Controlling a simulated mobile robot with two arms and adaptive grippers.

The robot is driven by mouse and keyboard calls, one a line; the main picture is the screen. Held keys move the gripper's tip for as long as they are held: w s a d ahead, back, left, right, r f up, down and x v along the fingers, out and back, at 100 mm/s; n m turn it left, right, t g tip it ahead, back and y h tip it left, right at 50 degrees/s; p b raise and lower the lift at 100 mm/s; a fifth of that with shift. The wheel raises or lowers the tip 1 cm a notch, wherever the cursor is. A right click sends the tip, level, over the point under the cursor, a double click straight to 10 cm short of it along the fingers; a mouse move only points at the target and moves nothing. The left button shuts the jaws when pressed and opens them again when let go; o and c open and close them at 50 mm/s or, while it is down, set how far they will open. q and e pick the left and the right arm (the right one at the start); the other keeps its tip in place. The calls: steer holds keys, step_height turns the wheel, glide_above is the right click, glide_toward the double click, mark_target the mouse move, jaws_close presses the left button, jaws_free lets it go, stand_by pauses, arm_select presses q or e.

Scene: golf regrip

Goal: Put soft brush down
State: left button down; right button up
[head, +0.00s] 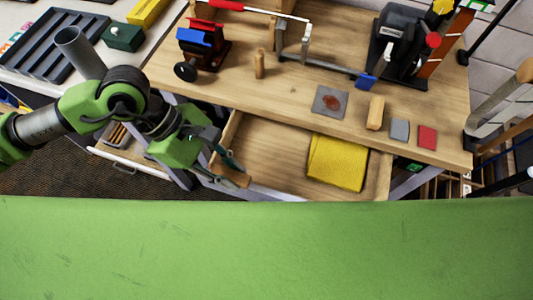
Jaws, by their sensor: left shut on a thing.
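My left gripper (221,166) is at the left end of an open wooden drawer (275,150) below the workbench top. It is shut on a small brown, wood-coloured piece (238,181), which looks like the soft brush. The fingers hide part of it, and its bristles cannot be made out. The piece is over the drawer's left front corner; I cannot tell whether it touches the drawer. My right gripper is not in view.
A folded yellow cloth (337,160) lies in the drawer's right part; its middle is bare. On the workbench (300,95) stand a red-and-blue vise (205,45), a wooden block (375,113), a stained grey pad (331,102), and small grey (399,130) and red (427,137) blocks.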

arm_select(q)
steer(key=w+d+f+b, duration=0.1)
steer(key=w+d+f, duration=0.1)
steer(key=w+f, duration=0.1)
steer(key=w+d+f+b, duration=0.1)
steer(key=w+d+f, duration=0.1)
steer(key=w+f, duration=0.1)
steer(key=w+d+f+b, duration=0.1)
steer(key=w+d+f, duration=0.2)
steer(key=w, duration=0.2)
steer(key=shift+b, duration=0.35)
steer(key=shift+w+f, duration=0.2)
steer(key=shift+f, duration=0.05)
steer(key=f+b, duration=0.2)
steer(key=f, duration=0.1)
steer(key=shift+w+d+f, duration=0.2)
steer(key=shift+f, duration=0.05)
steer(key=c, duration=1.8)
jaws_free()
steer(key=shift+r, duration=0.15)
steer(key=b+v, duration=0.1)
steer(key=v, duration=1.1)
steer(key=shift+s+b, duration=0.1)
steer(key=shift+b, duration=0.3)
